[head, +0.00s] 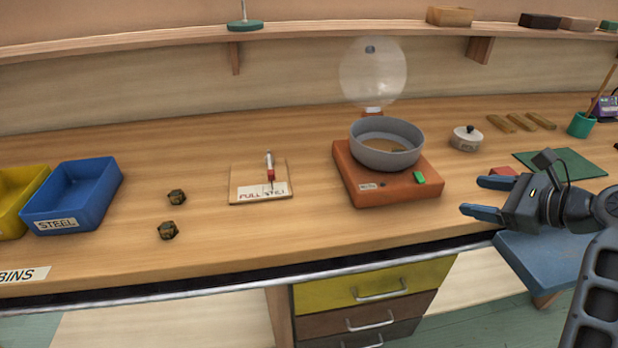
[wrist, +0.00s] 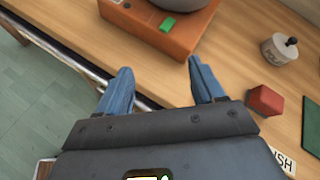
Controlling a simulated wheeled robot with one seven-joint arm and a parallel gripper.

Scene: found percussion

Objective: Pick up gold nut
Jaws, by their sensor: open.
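Two small dark, gold-brown nuts lie on the wooden bench in the head view, between the blue bin and the small board. The farther nut (head: 177,197) is slightly right of the nearer nut (head: 167,230). I cannot tell their colours apart clearly. My gripper (head: 470,196) is at the right, above the bench's front edge, open and empty, far from both nuts. In the wrist view my gripper (wrist: 158,85) shows two blue fingers spread apart, with bench and its front edge beyond. No nut shows in the wrist view.
A blue bin (head: 83,200) labelled STEEL and a yellow bin (head: 12,200) stand at the left. A labelled board (head: 240,182) with a red-handled tool and an orange block (head: 400,190) bearing a grey bowl (head: 388,158) lie between nuts and gripper. A red cube (wrist: 265,101) is nearby.

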